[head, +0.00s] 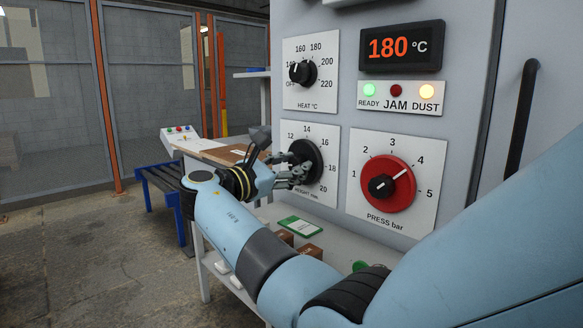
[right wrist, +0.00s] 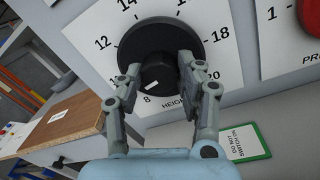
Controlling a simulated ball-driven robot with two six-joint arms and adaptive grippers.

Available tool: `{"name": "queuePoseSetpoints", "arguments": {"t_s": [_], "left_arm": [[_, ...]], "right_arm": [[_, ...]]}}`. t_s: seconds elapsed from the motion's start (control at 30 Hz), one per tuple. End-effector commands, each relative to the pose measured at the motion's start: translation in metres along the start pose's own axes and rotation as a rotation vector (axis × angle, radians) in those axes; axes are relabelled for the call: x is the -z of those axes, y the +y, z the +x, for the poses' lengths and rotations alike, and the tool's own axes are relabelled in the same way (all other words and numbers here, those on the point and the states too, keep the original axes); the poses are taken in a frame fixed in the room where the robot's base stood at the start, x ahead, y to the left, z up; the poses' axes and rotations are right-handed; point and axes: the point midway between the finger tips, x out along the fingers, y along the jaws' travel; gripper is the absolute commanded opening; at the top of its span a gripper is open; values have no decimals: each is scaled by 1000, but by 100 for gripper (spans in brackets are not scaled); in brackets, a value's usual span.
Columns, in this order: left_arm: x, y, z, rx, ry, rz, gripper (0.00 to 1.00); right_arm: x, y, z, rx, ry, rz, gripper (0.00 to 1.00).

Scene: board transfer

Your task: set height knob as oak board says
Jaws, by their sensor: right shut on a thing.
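The height knob (head: 305,160) is a round black dial on a white plate, and it also shows in the right wrist view (right wrist: 160,38). My right gripper (head: 296,173) is at the knob, its two fingers (right wrist: 158,74) on either side of the knob's grip and shut on it. The knob's white mark points down-left, close to the 8, in the right wrist view. A brown wooden board (head: 222,156) with a white label lies on the bench at left; it shows in the right wrist view (right wrist: 85,121). Its writing is too small to read. My left gripper is not in view.
The heat knob (head: 302,72) is above and the red press knob (head: 388,185) is to the right. The display (head: 402,46) reads 180 °C; ready and dust lamps glow. A green-edged card (head: 300,226) and brown blocks (head: 309,251) lie below on the shelf.

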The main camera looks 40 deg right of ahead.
Motion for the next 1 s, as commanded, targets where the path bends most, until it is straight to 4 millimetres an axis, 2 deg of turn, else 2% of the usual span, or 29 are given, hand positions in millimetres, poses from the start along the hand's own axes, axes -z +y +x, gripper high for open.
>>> {"name": "queuePoseSetpoints", "arguments": {"t_s": [0.5,0.53,0.67,0.7,1.0], "left_arm": [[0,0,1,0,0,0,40],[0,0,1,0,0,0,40],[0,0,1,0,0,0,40],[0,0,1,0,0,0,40],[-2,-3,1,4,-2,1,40]], "right_arm": [[1,-1,-1,1,2,20,5],[1,-1,-1,1,2,20,41],[1,0,-1,1,1,20,58],[1,0,-1,1,1,20,60],[1,0,-5,1,2,20,60]]}}
